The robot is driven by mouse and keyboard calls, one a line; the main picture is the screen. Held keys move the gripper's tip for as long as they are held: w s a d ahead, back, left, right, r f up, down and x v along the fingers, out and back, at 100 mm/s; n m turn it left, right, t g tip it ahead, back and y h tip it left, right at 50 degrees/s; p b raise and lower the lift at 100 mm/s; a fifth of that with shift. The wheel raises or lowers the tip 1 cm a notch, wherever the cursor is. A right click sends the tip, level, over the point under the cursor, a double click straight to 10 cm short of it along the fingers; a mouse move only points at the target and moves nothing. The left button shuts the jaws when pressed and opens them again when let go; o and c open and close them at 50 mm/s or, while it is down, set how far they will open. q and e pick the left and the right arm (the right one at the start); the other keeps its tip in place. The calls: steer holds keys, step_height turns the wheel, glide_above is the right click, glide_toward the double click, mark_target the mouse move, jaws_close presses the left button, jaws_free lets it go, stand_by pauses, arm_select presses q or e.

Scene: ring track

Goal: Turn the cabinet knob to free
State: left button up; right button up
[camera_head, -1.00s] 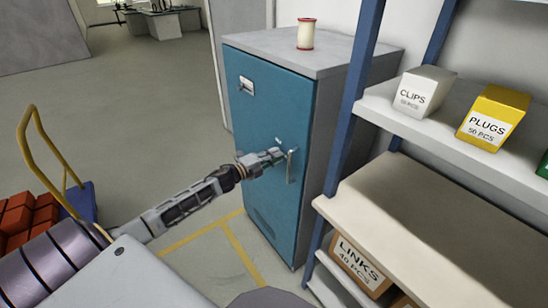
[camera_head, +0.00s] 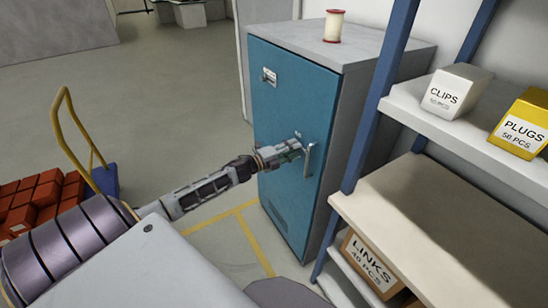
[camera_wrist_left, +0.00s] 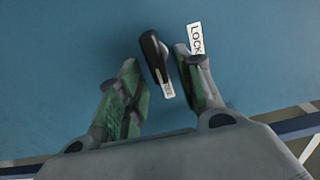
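The blue cabinet (camera_head: 285,110) stands ahead with its door shut. In the left wrist view the black knob (camera_wrist_left: 153,55) on the door (camera_wrist_left: 70,60) lies between the two fingers of my left gripper (camera_wrist_left: 158,82). The fingers are apart, with a visible gap on the knob's left; the right finger is close to it, and contact is unclear. The knob's lower end is beside a partly hidden label (camera_wrist_left: 168,91); the LOCK label (camera_wrist_left: 195,38) is at upper right. In the head view my left gripper (camera_head: 295,150) hides the knob. My right gripper is not in view.
A metal handle (camera_head: 309,160) is just right of the left gripper. A spool (camera_head: 333,26) stands on the cabinet. A shelf rack (camera_head: 430,200) with boxes is at the right. A cart with red bricks (camera_head: 40,200) is at the left. Floor left of the cabinet is clear.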

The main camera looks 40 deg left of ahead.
arm_select(q)
steer(key=v, duration=1.1)
steer(key=shift+s, duration=0.3)
stand_by(0.5)
steer(key=shift+a, duration=0.1)
stand_by(0.7)
